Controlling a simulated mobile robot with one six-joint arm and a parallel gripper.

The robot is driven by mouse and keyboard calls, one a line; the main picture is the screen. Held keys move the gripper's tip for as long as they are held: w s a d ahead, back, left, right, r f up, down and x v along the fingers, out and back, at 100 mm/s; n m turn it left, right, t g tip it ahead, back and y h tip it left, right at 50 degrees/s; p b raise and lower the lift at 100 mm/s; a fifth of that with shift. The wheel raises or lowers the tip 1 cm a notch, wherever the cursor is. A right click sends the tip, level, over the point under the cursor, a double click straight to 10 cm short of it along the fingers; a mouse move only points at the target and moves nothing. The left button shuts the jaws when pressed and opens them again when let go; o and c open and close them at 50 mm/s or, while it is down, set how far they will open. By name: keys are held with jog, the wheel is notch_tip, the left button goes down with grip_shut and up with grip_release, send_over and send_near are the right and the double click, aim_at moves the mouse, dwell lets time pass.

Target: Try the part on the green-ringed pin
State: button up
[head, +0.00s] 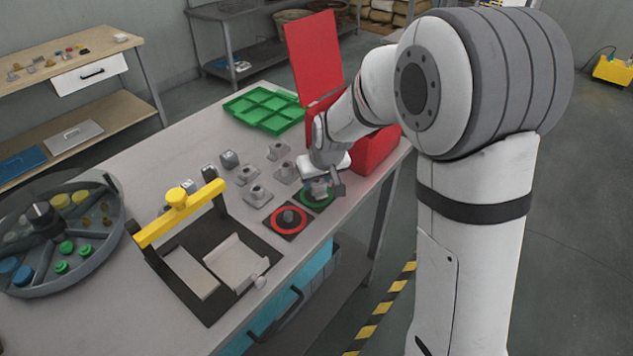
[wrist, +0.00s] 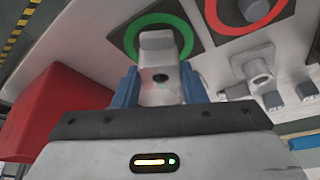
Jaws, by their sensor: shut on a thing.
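My gripper (wrist: 160,85) is shut on a light grey metal part (wrist: 157,62), held between its blue fingers. The part is over the green-ringed plate (wrist: 187,25), and its far end overlaps the ring in the wrist view. The pin inside the green ring is hidden behind the part. In the head view my gripper (head: 322,187) is low over the green-ringed plate (head: 316,206). I cannot tell whether the part is around the pin or just above it. The red-ringed plate (head: 275,228) is beside it, with a grey pin or part at its centre.
Several grey parts on square bases (head: 257,195) stand left of the ringed plates. A red box (head: 375,154) with a raised lid (head: 313,55) is close behind my gripper. A green tray (head: 262,110), a yellow-barred black frame (head: 160,238) and a round sorter (head: 104,268) are also on the table.

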jog(key=shift+r, duration=0.15)
jog(key=shift+r+p, duration=0.7)
jog(key=shift+r, duration=0.35)
jog(key=shift+r, duration=0.1)
jog(key=shift+r+p, duration=1.15)
jog(key=shift+r, duration=0.8)
